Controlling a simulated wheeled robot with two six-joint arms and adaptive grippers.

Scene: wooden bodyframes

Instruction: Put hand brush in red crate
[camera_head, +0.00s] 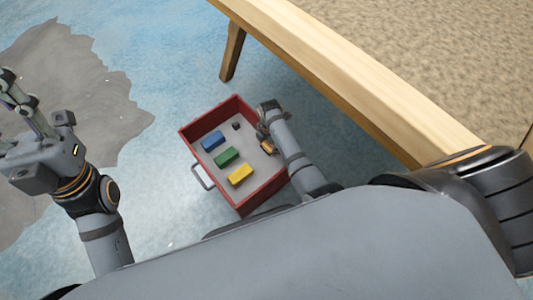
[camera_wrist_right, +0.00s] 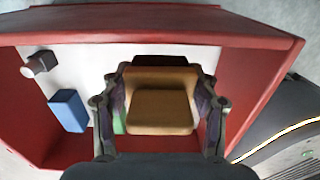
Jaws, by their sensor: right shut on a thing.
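The red crate (camera_head: 254,196) stands on the floor below me, with its light inner floor showing. My right gripper (camera_head: 265,140) is over the crate's right side and points down into it. In the right wrist view its two fingers (camera_wrist_right: 158,95) are shut on a tan-brown block-like thing, which I take for the hand brush (camera_wrist_right: 160,108). Only a small part of the brush shows in the head view; its bristles are not visible. I cannot tell whether it touches the crate floor. My left gripper (camera_head: 30,115) is empty at the left, fingers apart, away from the crate.
In the crate lie a blue block (camera_head: 212,140), a green block (camera_head: 227,156), a yellow block (camera_head: 240,175) and a small dark piece (camera_head: 236,126). A wooden-edged bench or table (camera_head: 340,85) runs along the upper right. The blue floor left of the crate is clear.

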